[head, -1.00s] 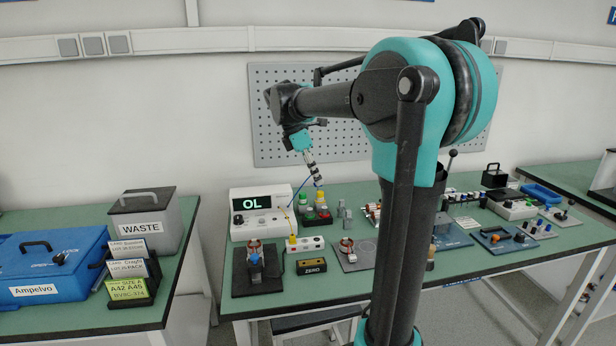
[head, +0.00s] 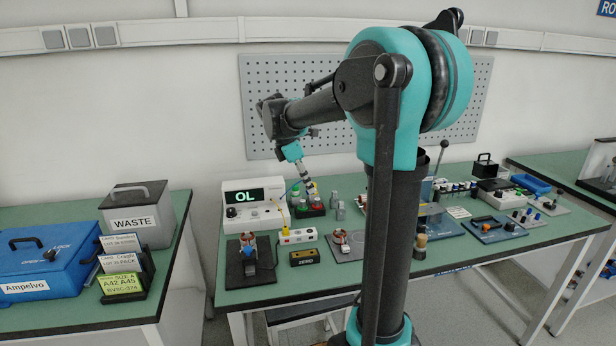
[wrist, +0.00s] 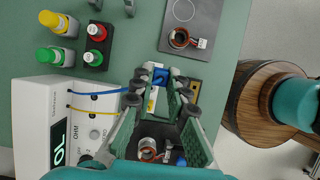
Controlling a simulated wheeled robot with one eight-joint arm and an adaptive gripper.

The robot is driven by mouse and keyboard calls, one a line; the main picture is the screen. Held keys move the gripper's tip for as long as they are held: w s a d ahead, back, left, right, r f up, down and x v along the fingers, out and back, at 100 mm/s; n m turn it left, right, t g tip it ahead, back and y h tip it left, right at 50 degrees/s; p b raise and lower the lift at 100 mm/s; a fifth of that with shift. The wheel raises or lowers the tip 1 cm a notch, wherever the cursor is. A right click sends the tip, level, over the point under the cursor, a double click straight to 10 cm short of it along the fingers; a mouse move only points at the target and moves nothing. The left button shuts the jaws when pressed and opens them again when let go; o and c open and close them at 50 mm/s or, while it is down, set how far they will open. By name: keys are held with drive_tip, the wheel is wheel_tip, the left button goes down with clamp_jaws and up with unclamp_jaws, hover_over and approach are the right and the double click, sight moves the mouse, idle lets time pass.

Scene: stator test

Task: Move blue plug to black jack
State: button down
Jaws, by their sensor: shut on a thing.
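My gripper (wrist: 159,84) is shut on the blue plug (wrist: 160,75), which shows between the fingertips in the wrist view. A blue cable (wrist: 95,93) runs from it to the meter (wrist: 60,125). In the head view my gripper (head: 308,186) is above the bench near the colored posts, and the plug is too small to make out. A white jack box (head: 297,236) stands in front of the meter with a yellow plug (head: 285,231) in its left end. In the wrist view this box (wrist: 152,100) is mostly hidden by my fingers. I cannot pick out the black jack clearly.
The meter (head: 252,190) reads OL. Yellow, green and red posts (head: 309,205) stand right of it. A black ZERO block (head: 304,258) lies before the jack box. One wound stator (head: 249,247) is on a black pad, another (head: 341,238) on a grey plate.

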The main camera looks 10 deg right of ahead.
drive_tip(key=shift+f, duration=6)
drive_tip(key=shift+f, duration=1.15)
drive_tip(key=c, duration=1.4)
unclamp_jaws()
drive_tip(key=v, duration=1.2)
